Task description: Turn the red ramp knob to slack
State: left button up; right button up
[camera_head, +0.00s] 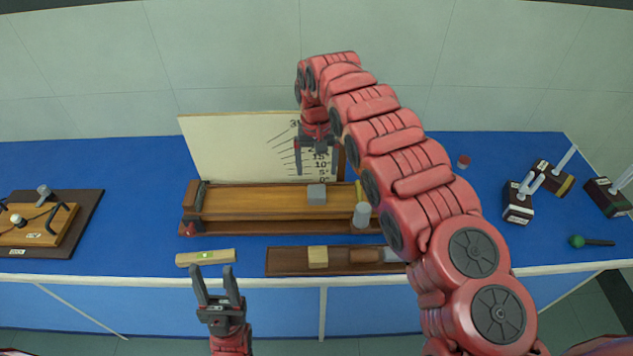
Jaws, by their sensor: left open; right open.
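The wooden ramp (255,200) lies flat on the blue bench in front of a pale angle board (225,150). A small red part (187,229), which looks like the red knob, sits low at the ramp's front left corner; its setting is too small to read. My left gripper (215,272) is open and empty at the bench's front edge, below and right of that red part. My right gripper (316,169) is open and empty in front of the angle board's scale, above the grey block (316,194) on the ramp. My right arm hides the ramp's right end.
A spirit level (190,259) lies near the front edge. A dark tray (285,262) holds a wooden block (318,257). A grey cylinder (361,222) stands by the ramp's right part. A board with switches (85,212) is at left; dark boxes (518,208) stand at right.

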aim_at(189, 231)
jog(key=k+j, duration=0.45)
jog(key=j, duration=0.25)
jog(key=k+j, duration=0.25)
jog(key=j, duration=0.15)
